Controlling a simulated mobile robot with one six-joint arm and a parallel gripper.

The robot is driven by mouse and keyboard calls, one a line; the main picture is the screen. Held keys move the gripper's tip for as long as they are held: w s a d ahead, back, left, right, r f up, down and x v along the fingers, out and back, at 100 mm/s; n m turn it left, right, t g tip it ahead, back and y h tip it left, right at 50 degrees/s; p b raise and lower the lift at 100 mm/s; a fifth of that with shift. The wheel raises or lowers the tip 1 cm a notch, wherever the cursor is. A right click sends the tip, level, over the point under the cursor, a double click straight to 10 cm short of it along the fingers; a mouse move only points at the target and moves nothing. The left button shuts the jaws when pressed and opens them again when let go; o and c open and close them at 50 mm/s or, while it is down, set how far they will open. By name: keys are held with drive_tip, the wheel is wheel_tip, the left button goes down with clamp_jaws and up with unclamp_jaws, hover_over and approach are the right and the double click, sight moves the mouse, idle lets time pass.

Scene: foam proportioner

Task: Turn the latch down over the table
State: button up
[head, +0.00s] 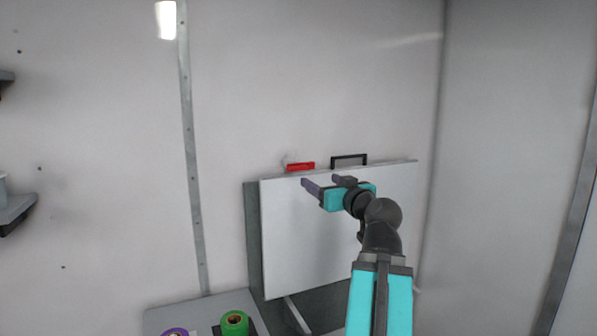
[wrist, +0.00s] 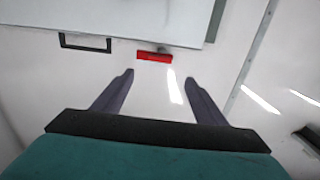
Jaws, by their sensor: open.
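The red latch (head: 301,167) is on the wall just above the top edge of the upright white table panel (head: 300,235). In the wrist view the latch (wrist: 154,57) lies as a red bar along the panel's edge (wrist: 120,15), ahead of my fingertips and roughly between their lines. My gripper (head: 321,181) is in front of the panel near its top edge, a little below and right of the latch in the head view. In the wrist view my gripper (wrist: 160,77) is open, with nothing between its fingers and a gap to the latch.
A black handle-shaped frame (head: 349,160) stands at the panel's top edge, right of the latch; it also shows in the wrist view (wrist: 86,42). A green roll (head: 235,323) and a purple roll (head: 176,331) are at the lower left. A shelf (head: 15,212) is at far left. The wall above is clear.

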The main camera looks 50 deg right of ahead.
drive_tip(key=shift+w, duration=0.15)
drive_tip(key=p, duration=0.4)
approach(300, 169)
drive_tip(key=x, duration=0.8)
idle(0.4)
drive_tip(key=c, duration=1.5)
